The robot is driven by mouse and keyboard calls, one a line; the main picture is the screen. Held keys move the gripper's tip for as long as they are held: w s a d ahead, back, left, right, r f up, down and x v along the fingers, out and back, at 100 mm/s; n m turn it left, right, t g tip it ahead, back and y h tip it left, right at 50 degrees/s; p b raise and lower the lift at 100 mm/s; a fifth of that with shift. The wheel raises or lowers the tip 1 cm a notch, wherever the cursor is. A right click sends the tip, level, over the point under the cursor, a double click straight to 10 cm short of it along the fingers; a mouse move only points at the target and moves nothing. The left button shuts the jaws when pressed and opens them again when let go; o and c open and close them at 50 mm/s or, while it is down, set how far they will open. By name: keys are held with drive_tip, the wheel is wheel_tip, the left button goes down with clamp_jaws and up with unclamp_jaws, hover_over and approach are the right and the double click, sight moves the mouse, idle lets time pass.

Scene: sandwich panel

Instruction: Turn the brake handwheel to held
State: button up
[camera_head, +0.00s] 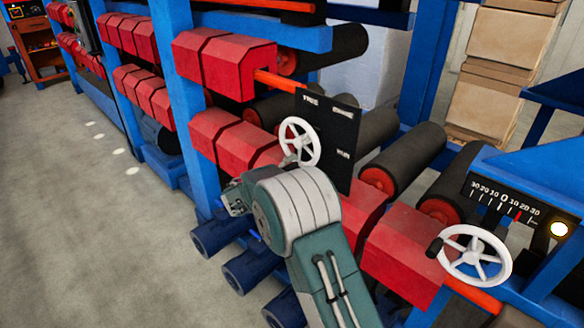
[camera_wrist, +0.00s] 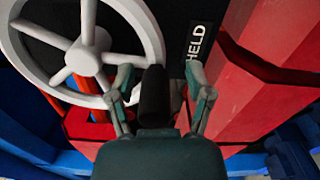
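The brake handwheel (camera_head: 300,142) is white with spokes and stands in front of a black panel (camera_head: 331,135). In the wrist view the handwheel (camera_wrist: 86,57) fills the upper left. Its black handle knob (camera_wrist: 155,96) is at the rim's right side. My gripper (camera_wrist: 158,82) is open, one finger on each side of the knob, with gaps visible at both sides. The white word HELD (camera_wrist: 197,41) shows just right of the knob and above the right finger. In the head view my arm hides most of the gripper and the knob.
A second white handwheel (camera_head: 475,256) with a black knob stands at the right, below a numbered scale (camera_head: 505,202). Red blocks (camera_head: 405,250) and dark rollers (camera_head: 408,160) surround the panel. Blue frame posts (camera_head: 183,100) stand at the left. Grey floor is clear at the left.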

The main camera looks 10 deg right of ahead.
drive_tip(key=shift+r, duration=0.1)
drive_tip(key=v, duration=1.2)
drive_tip(key=shift+w, duration=0.1)
drive_tip(key=s+d+r+m+g+y, duration=0.2)
drive_tip(key=s+d+r+g, duration=0.2)
drive_tip(key=s+d, duration=0.3)
drive_tip(key=s+d+r+m+g+y, duration=0.2)
drive_tip(key=s+d+r+m+g, duration=0.1)
drive_tip(key=s+d, duration=0.4)
drive_tip(key=s+a+r+m+t+y, duration=0.1)
drive_tip(key=s+y, duration=0.9)
drive_tip(key=s, duration=1.1)
drive_tip(key=m+t, duration=0.1)
drive_tip(key=m, duration=0.1)
drive_tip(key=shift+s+a+r+m+y, duration=0.15)
drive_tip(key=shift+s+a+m+y, duration=0.15)
drive_tip(key=shift+s+m, duration=0.1)
